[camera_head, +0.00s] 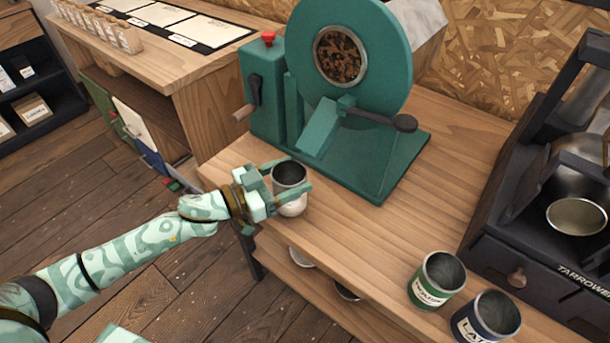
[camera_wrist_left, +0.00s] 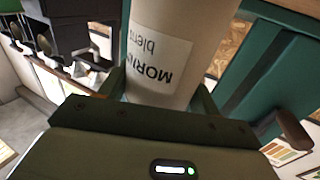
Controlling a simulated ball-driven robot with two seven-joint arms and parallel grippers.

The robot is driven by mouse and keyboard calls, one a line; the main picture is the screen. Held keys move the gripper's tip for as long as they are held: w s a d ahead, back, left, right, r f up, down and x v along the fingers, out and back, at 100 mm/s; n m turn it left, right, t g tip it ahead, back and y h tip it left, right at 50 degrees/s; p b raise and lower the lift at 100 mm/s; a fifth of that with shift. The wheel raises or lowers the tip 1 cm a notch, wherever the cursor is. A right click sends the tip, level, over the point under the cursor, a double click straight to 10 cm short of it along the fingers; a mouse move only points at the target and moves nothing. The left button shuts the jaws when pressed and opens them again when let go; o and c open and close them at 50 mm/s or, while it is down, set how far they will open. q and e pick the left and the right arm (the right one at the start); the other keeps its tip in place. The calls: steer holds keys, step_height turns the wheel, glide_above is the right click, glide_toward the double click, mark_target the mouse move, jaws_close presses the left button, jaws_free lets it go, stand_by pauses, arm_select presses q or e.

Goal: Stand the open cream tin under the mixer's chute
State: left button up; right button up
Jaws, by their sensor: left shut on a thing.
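The open cream tin (camera_head: 292,206) is upright, with its dark inside facing up, near the front left edge of the bench. My left gripper (camera_head: 291,181) is shut on it, one finger on each side. In the left wrist view the tin (camera_wrist_left: 165,62) fills the space between the fingers, and its white label reads "MORNING blend" in part. I cannot tell whether its base touches the bench. The green mixer (camera_head: 268,118) stands behind it, and its sloping chute (camera_head: 318,128) is up and to the right of the tin, apart from it. My right gripper is not in view.
A green-labelled tin (camera_head: 437,280) and a blue-labelled tin (camera_head: 486,318) stand at the bench's front right. A dark machine (camera_head: 530,235) with a metal bowl (camera_head: 576,216) is at the right. The bench top (camera_head: 390,225) between is clear. A dark lever (camera_head: 385,119) sticks out beside the chute.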

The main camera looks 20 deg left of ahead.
mark_target(303, 176)
arm_select(q)
steer(key=x, duration=0.3)
steer(key=shift+w+d+f+b, duration=0.3)
steer(key=shift+d+f+b, duration=0.05)
steer(key=shift+f+b, duration=0.3)
steer(key=shift+f, duration=0.25)
steer(key=shift+s+a+r, duration=0.1)
steer(key=shift+r, duration=0.05)
steer(key=o, duration=1)
